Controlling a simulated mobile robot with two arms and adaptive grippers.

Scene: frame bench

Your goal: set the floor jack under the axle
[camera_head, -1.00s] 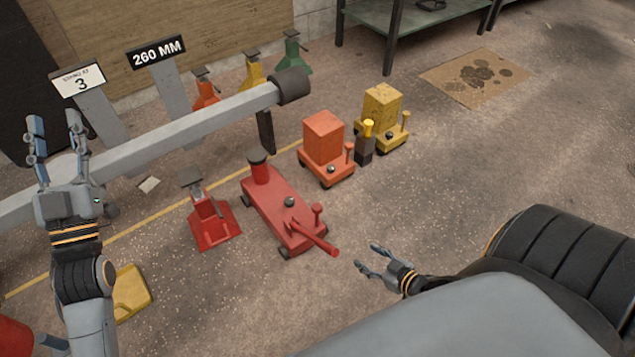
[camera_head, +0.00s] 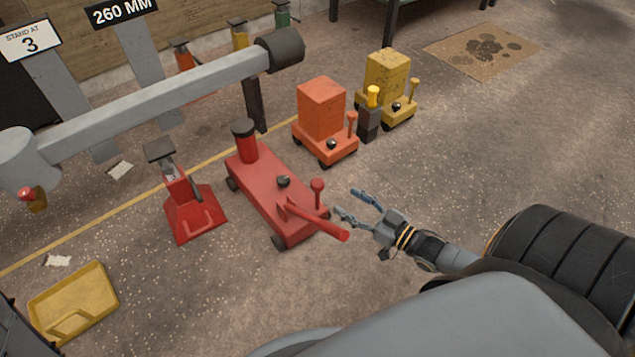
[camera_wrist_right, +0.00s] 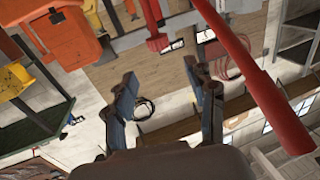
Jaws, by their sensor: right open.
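The red floor jack (camera_head: 265,190) stands on the floor in front of the grey axle beam (camera_head: 150,102). Its black saddle pad (camera_head: 243,127) points toward the axle and appears on the near side of it, not beneath. Its red handle (camera_head: 318,220) slopes toward me. My right gripper (camera_head: 349,203) is open and empty, just right of the handle end and apart from it. In the right wrist view the open fingers (camera_wrist_right: 165,85) show with nothing between them, and the red handle (camera_wrist_right: 262,85) passes to their right. My left gripper is out of view.
A red stand (camera_head: 192,205) is left of the jack. An orange jack (camera_head: 322,108), a dark post with yellow top (camera_head: 370,120) and a yellow jack (camera_head: 388,75) stand behind right. A yellow tray (camera_head: 75,300) lies front left. Signs read "STAND AT 3" and "260 MM".

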